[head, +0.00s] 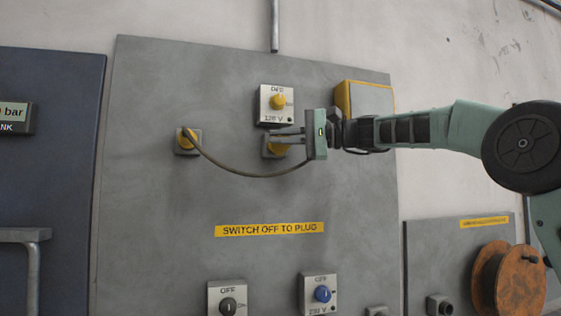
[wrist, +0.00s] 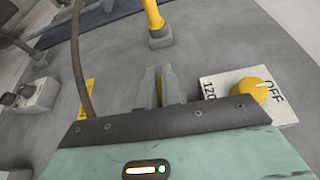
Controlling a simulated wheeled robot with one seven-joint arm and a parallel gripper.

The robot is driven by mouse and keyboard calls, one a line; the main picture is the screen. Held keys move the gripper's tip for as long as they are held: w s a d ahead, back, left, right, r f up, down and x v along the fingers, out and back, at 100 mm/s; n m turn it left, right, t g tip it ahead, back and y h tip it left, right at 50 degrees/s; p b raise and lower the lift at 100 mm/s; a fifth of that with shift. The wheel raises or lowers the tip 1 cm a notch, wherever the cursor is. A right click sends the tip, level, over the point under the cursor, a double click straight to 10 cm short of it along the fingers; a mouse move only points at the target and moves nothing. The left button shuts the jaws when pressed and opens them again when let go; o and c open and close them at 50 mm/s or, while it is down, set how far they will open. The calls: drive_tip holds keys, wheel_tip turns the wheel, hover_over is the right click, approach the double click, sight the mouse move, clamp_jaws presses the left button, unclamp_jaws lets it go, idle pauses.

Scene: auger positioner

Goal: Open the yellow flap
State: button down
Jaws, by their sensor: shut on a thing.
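The yellow flap (head: 277,150) is on a small grey socket below the 120 V switch, in the head view. My gripper (head: 283,137) reaches in from the right with its fingertips at the flap and is shut on it. In the wrist view my gripper's fingers (wrist: 160,75) point at the panel close together.
The yellow-knobbed 120 V switch (head: 277,103) sits just above my gripper. A yellow plug (head: 187,140) stands in a socket to the left, with a dark cable (head: 235,172) sagging below my fingers. A grey box with yellow edges (head: 368,98) is above my wrist.

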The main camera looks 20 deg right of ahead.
drive_tip(key=f+n+b, duration=0.1)
drive_tip(key=b, duration=0.2)
drive_tip(key=f+n+y+b, duration=0.1)
drive_tip(key=n+b, duration=0.1)
drive_tip(key=b, duration=0.2)
drive_tip(key=shift+s+t, duration=0.3)
drive_tip(key=shift+s, duration=0.05)
drive_tip(key=shift+r+n, duration=0.15)
drive_tip(key=shift+n, duration=0.25)
drive_tip(key=c, duration=1.6)
unclamp_jaws()
drive_tip(key=shift+s+d, duration=0.1)
drive_tip(key=b+v, duration=0.4)
drive_tip(key=v, duration=1.3)
drive_tip(key=shift+d+b, duration=0.2)
drive_tip(key=shift+b, duration=0.1)
